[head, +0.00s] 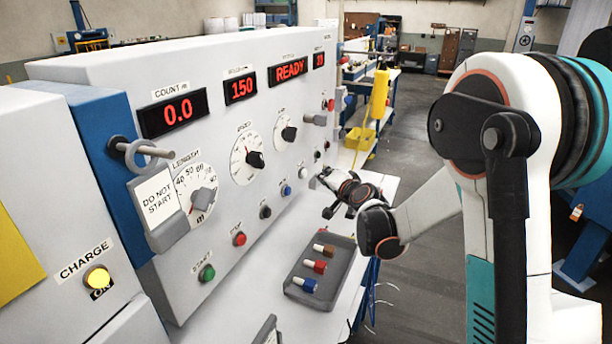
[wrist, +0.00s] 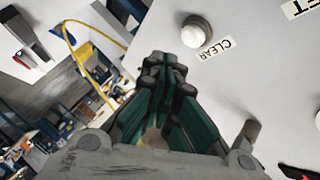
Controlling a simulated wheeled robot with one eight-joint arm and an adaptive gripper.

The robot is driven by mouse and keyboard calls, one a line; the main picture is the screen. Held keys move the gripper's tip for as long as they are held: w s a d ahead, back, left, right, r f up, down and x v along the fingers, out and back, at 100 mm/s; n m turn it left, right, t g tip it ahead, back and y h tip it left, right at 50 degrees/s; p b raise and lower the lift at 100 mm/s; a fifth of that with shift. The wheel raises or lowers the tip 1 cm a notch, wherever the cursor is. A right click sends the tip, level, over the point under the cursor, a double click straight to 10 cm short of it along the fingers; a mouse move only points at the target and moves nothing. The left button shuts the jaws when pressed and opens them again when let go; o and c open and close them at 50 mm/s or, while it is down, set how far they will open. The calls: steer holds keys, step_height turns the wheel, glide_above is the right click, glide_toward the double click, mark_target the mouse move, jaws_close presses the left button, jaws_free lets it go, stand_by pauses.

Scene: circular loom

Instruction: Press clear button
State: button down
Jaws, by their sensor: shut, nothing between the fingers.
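The clear button is a round white button on the light panel. In the wrist view the clear button (wrist: 196,31) stands above and to the right of my fingertips, with a "CLEAR" label beside it. In the head view a small white button (head: 303,173) in the lower button row matches it. My gripper (wrist: 168,68) is shut and empty, its dark fingers together. The fingertips are apart from the button in the wrist picture; the exact gap to the panel cannot be told. In the head view my gripper (head: 338,188) is just right of that button.
The panel's button row includes a blue button (head: 286,190), a black button (head: 265,212), a red button (head: 239,238) and a green start button (head: 207,272). A grey tray (head: 328,293) with several coloured pieces lies on the ledge below. A display (head: 288,70) reads READY.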

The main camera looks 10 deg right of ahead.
steer(key=s+d, duration=0.1)
steer(key=d, duration=0.1)
steer(key=shift+s+d, duration=0.4)
